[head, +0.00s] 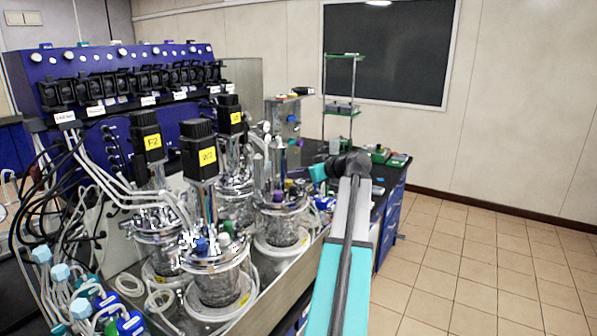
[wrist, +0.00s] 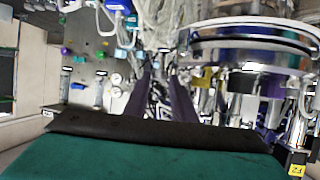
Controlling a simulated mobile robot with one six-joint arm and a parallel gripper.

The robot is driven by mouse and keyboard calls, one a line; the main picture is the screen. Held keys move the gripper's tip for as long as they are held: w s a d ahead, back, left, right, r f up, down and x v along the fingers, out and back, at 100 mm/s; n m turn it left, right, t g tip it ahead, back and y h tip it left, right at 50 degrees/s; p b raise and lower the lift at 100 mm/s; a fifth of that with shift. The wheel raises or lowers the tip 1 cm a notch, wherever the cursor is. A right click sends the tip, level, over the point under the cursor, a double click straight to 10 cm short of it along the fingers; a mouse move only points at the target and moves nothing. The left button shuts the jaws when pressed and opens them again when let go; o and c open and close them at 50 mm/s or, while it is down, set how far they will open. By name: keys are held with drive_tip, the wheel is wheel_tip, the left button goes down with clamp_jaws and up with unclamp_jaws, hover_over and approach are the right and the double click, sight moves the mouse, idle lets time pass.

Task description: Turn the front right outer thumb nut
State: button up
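The front vessel has a steel head plate (head: 214,252) crowded with fittings, under a black motor (head: 198,150) with a yellow label. Its thumb nuts are too small to tell apart in the head view. In the wrist view a large shiny steel rim (wrist: 250,45) fills the upper right, but I cannot tell which vessel it belongs to. My gripper (wrist: 160,82) shows two dark fingers with a gap between them. It is open, and I see nothing held. In the head view its fingers are hidden or unclear near the arm's far end, right of the vessels.
Several other glass vessels (head: 281,215) stand close behind and beside the front one. Loops of tubing (head: 160,303) lie around the bases. A blue pump rack (head: 130,75) stands behind. A green-shelved stand (head: 342,95) is at the back. The tiled floor (head: 470,260) is clear at right.

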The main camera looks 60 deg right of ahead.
drive_tip(key=shift+w+f, duration=0.15)
drive_tip(key=shift+w, duration=0.1)
clamp_jaws()
drive_tip(key=shift+a+f+m+h+b, duration=0.2)
drive_tip(key=shift+m+h+b, duration=0.3)
drive_tip(key=shift+b, duration=0.2)
drive_tip(key=shift+a+m+g+h+b, duration=0.15)
drive_tip(key=shift+m+g+h+b, duration=0.2)
drive_tip(key=shift+m+h, duration=0.25)
drive_tip(key=shift+w+r+m+g+h, duration=0.15)
drive_tip(key=shift+m+g+h, duration=0.1)
drive_tip(key=shift+m+h, duration=0.25)
